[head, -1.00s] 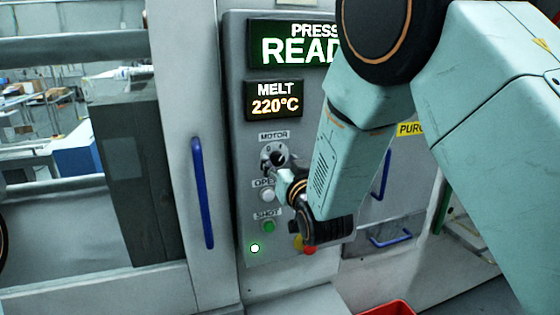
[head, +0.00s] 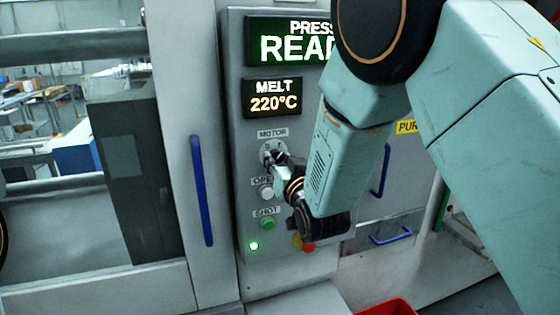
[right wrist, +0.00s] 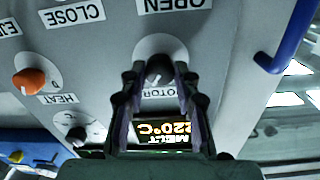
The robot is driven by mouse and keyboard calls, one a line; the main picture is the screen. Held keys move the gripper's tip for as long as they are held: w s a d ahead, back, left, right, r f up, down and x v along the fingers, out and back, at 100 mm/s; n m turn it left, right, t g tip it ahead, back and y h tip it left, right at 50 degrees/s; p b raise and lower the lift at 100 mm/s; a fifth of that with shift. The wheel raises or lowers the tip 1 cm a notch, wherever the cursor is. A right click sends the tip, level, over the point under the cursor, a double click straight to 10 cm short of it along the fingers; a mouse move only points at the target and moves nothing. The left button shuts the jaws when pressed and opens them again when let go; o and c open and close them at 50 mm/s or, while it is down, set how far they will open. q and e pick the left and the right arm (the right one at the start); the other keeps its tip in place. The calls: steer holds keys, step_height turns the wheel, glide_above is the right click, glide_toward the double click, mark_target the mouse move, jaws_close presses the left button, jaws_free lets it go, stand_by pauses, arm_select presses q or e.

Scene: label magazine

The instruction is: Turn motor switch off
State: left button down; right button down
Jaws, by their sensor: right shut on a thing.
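The motor switch is a dark knob on a pale round plate (head: 266,152) under the MOTOR label (head: 272,133) on the grey control panel. My right gripper (head: 275,163) comes from the lower right and is shut on the knob. In the right wrist view the dark knob (right wrist: 160,66) sits between the two fingertips (right wrist: 160,76), with the plate showing around it and the MOTOR label partly covered by the fingers. Which way the knob points is hard to tell. My left gripper is out of view.
Below the switch are a white OPEN button (head: 266,192), a green SHOT button (head: 268,224), a lit green lamp (head: 253,246) and a red button (head: 308,246). Displays (head: 272,98) stand above. A blue handle (head: 201,190) stands left. An orange knob (right wrist: 29,82) shows in the wrist view.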

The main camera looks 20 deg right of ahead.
steer(key=shift+n, duration=0.3)
steer(key=shift+n+b, duration=0.8)
steer(key=shift+n, duration=0.2)
steer(key=n+b, duration=0.2)
steer(key=n, duration=0.2)
steer(key=shift+n, duration=0.3)
steer(key=n+b, duration=0.1)
steer(key=n, duration=0.2)
steer(key=shift+n, duration=0.3)
steer(key=shift+n+b, duration=0.7)
steer(key=shift+n, duration=0.8)
steer(key=c, duration=1)
jaws_free()
